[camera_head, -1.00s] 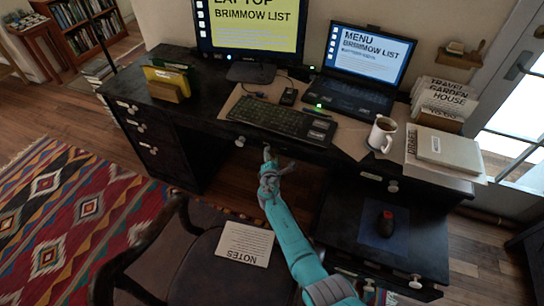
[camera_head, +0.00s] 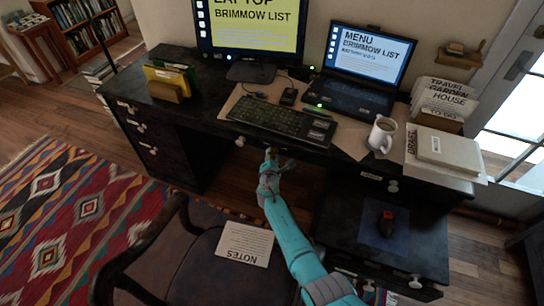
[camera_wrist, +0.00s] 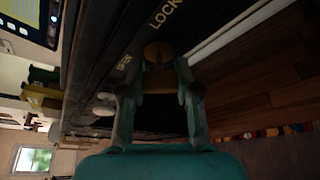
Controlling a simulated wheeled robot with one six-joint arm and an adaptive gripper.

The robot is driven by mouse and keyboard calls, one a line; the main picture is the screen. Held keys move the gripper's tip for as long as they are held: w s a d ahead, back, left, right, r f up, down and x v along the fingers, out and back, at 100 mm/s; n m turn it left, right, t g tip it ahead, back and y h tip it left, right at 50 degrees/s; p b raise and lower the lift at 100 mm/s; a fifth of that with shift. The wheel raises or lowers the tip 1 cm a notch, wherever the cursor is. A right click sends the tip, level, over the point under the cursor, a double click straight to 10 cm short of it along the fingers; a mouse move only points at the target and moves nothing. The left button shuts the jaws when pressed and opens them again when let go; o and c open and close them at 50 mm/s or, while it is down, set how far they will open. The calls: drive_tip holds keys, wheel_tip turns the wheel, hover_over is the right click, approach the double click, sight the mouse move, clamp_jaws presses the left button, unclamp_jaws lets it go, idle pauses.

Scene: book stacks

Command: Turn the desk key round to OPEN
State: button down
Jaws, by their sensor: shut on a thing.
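The brass desk key (camera_wrist: 159,80) shows in the wrist view at the dark desk front, between my fingertips. A round brass piece (camera_wrist: 158,52) lies just beyond it. The label LOCK (camera_wrist: 165,13) is at the top and the label OPEN (camera_wrist: 124,62) is to the left of the brass piece. My gripper (camera_wrist: 158,92) is shut on the key, a finger on each side. In the head view my gripper (camera_head: 269,153) is at the desk's front edge, below the keyboard; the key is too small to tell there. Which label the key points to is unclear.
The dark desk (camera_head: 215,126) carries a keyboard (camera_head: 280,119), a laptop (camera_head: 362,70) and a white mug (camera_head: 382,134). A chair (camera_head: 200,255) with a NOTES sheet (camera_head: 245,243) stands below my arm.

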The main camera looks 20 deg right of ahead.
idle(0.3)
drive_tip(key=c, duration=0.8)
unclamp_jaws()
drive_tip(key=v, duration=1.2)
drive_tip(key=shift+w, duration=0.1)
